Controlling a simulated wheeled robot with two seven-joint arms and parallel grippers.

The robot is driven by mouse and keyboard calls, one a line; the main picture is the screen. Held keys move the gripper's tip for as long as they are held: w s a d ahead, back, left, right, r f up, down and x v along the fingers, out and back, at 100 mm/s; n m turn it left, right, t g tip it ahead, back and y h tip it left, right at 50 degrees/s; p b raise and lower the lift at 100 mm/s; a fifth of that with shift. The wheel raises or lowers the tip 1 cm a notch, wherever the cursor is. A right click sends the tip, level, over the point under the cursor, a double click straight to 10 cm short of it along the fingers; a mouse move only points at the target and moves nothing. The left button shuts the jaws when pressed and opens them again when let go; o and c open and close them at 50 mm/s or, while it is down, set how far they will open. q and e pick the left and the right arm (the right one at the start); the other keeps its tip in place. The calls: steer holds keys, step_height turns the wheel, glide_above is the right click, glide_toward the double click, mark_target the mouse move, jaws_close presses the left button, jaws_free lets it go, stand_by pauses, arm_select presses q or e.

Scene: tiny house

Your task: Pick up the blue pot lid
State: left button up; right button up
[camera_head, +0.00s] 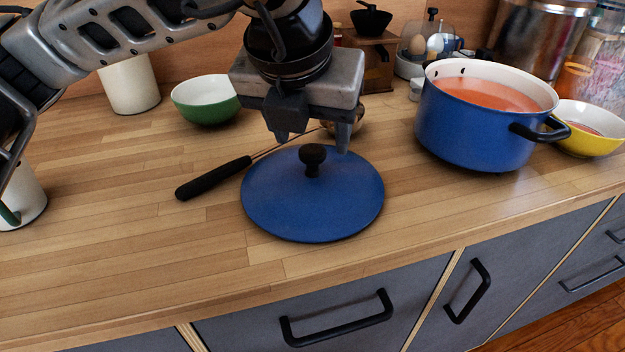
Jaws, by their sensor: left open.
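The blue pot lid (312,205) lies flat on the wooden counter, near its front edge. Its black knob (312,158) points up. My left gripper (313,145) hangs above the lid, pointing down, with its fingers apart. The fingertips appear on either side of the knob in the picture, at about its height or a little above and behind; the exact depth is hard to tell. Nothing is held. The blue pot (470,130), with orange-red contents, stands to the right of the lid. My right gripper is not in view.
A ladle with a black handle (213,178) lies behind and left of the lid. A green bowl (205,100) and a white canister (130,85) stand at the back left. A yellow bowl (590,142) is beside the pot. The counter (110,235) at front left is clear.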

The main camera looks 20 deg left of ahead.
mark_target(312, 149)
arm_select(q)
steer(key=x, duration=0.5)
steer(key=shift+w+a, duration=0.1)
steer(key=shift+a, duration=0.1)
steer(key=shift+r, duration=0.1)
jaws_close()
